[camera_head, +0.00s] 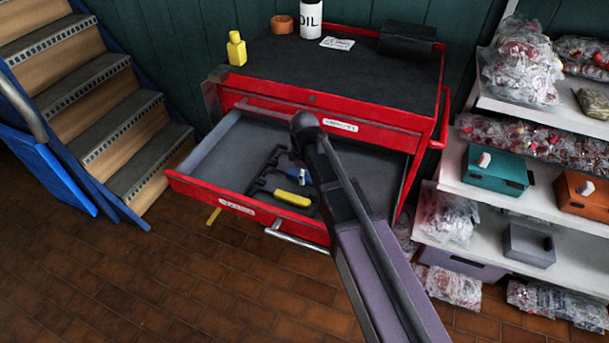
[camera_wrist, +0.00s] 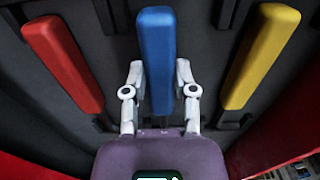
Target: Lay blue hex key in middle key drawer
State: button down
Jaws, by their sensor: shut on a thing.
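The blue hex key (camera_wrist: 156,40) has a thick blue handle, seen in the wrist view between the two pale fingers of my gripper (camera_wrist: 159,78), which is shut on it. A red-handled key (camera_wrist: 62,62) is to its left and a yellow-handled key (camera_wrist: 262,55) to its right, both on a dark surface. In the head view an open drawer (camera_head: 205,185) of the red cabinet holds a black rack and a yellow handle (camera_head: 293,199). A bit of blue (camera_head: 298,176) shows there beside my arm, which hides the rest. Whether the blue key touches the drawer floor is unclear.
A closed drawer (camera_head: 310,108) is above the open one. The cabinet top (camera_head: 320,70) bears a yellow bottle (camera_head: 236,48), an oil can (camera_head: 311,18) and a paper. Stairs (camera_head: 110,130) are at left; a shelf of bagged goods and boxes (camera_head: 497,165) is at right.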

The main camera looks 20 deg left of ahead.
jog(key=shift+c, duration=1.7)
grip_release()
jog(key=shift+r, duration=0.1)
